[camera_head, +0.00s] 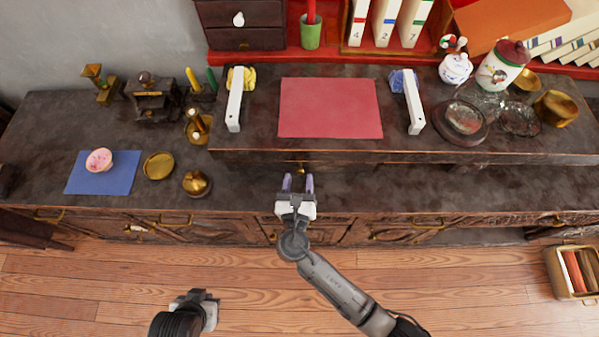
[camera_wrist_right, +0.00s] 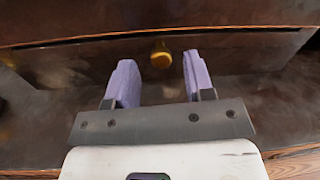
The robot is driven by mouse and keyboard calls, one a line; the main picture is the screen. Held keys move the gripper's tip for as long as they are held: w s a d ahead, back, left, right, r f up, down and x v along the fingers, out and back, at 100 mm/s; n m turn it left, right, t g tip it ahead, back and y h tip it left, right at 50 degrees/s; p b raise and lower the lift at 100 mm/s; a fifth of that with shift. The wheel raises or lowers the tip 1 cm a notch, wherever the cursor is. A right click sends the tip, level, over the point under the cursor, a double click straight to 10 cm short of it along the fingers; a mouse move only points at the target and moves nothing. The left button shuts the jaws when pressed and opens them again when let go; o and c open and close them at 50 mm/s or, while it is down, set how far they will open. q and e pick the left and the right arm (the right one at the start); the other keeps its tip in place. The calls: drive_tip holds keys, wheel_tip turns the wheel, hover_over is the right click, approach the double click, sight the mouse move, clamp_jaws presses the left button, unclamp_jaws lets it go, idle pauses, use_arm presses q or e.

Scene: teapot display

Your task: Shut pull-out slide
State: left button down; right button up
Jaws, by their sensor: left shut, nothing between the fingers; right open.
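The front of the dark wooden pull-out slide shows under the raised counter top, with a small brass knob (camera_head: 301,169) at its middle. How far the slide stands out is hard to tell. In the right wrist view the knob (camera_wrist_right: 161,57) is just beyond and between the purple fingertips. My right gripper (camera_head: 298,181) is open and empty, in front of the knob and apart from it. It also shows in the right wrist view (camera_wrist_right: 158,75). My left gripper (camera_head: 196,297) is shut and empty, over the floor at the lower left, well away from the counter.
A red mat (camera_head: 330,107) lies on the raised top between two white bars (camera_head: 235,98) (camera_head: 414,101). A blue mat with a pink bowl (camera_head: 99,160), a brass dish (camera_head: 158,166) and a brass pot (camera_head: 196,183) stand left. Glass dishes and a teapot stand right.

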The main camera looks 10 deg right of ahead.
drive_tip(key=p+v, duration=0.2)
drive_tip(key=v, duration=1)
drive_tip(key=shift+d, duration=0.1)
